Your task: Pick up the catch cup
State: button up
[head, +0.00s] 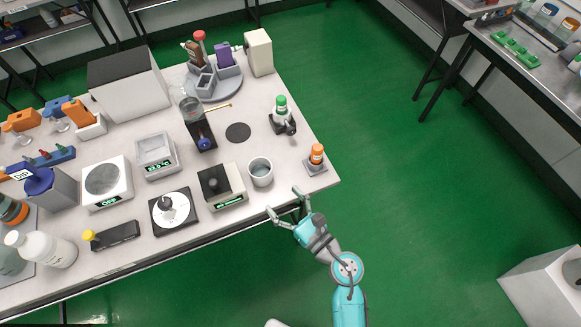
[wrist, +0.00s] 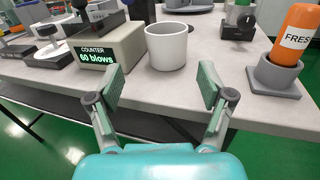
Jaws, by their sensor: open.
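The catch cup is most likely the plain pale grey open cup (head: 261,173) near the front edge of the bench, to the right of the counter device. It stands upright and looks empty in the head view. In the wrist view the cup (wrist: 167,48) is ahead of my gripper, roughly centred between the fingers. My gripper (head: 284,203) is open, with its fingers apart at the bench's front edge. The fingers (wrist: 162,88) do not touch the cup in the wrist view, and nothing is between them.
The beige counter device (wrist: 103,45), reading "60 blows", stands just left of the cup. An orange bottle (wrist: 297,35) in a grey holder (wrist: 276,77) stands to the right. A green-capped bottle (head: 281,108) is farther back. A dark disc (head: 238,132) lies flat behind the cup.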

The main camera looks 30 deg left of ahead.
aim_at(268, 177)
jog(key=shift+w+a+n+g, duration=0.15)
jog(key=shift+w+n+g, duration=0.15)
jog(key=shift+w+n, duration=0.35)
jog(key=x, duration=1)
jog(key=shift+w+a+r, duration=0.15)
jog(key=shift+w, duration=0.05)
jog(key=c, duration=1)
